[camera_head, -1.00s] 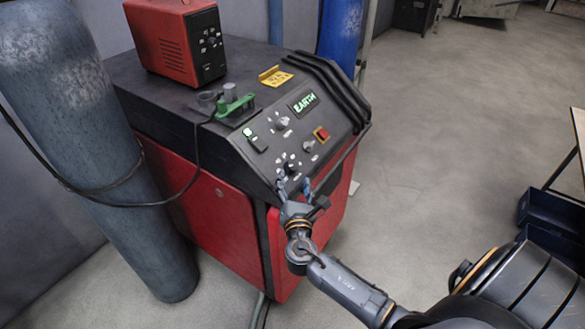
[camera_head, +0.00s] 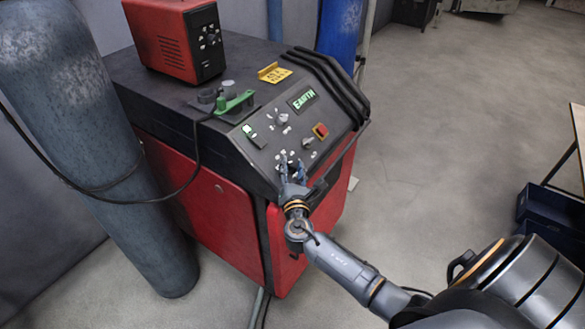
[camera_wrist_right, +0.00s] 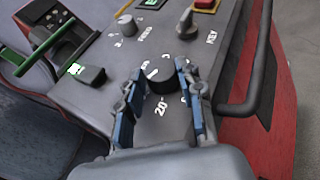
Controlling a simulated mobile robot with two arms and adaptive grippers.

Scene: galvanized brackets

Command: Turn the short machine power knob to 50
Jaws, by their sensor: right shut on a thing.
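My right gripper (camera_head: 292,166) is at the lower part of the sloping control panel of the red and black machine (camera_head: 222,205). In the right wrist view, its blue-padded fingers (camera_wrist_right: 164,72) straddle a black round power knob (camera_wrist_right: 158,84) and are shut on it. Dial marks with "20" show below the knob. The rest of the scale is partly hidden by the fingers, and I cannot read the knob's setting. In the head view my gripper mostly covers the knob. My left gripper is not in view.
A grey knob (camera_wrist_right: 187,27) and another grey knob (camera_wrist_right: 126,24) sit higher on the panel. A red and yellow switch (camera_head: 320,131) is nearby. A dark handle bar (camera_wrist_right: 258,70) runs along the panel's right edge. A blue cylinder (camera_head: 105,150) stands left.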

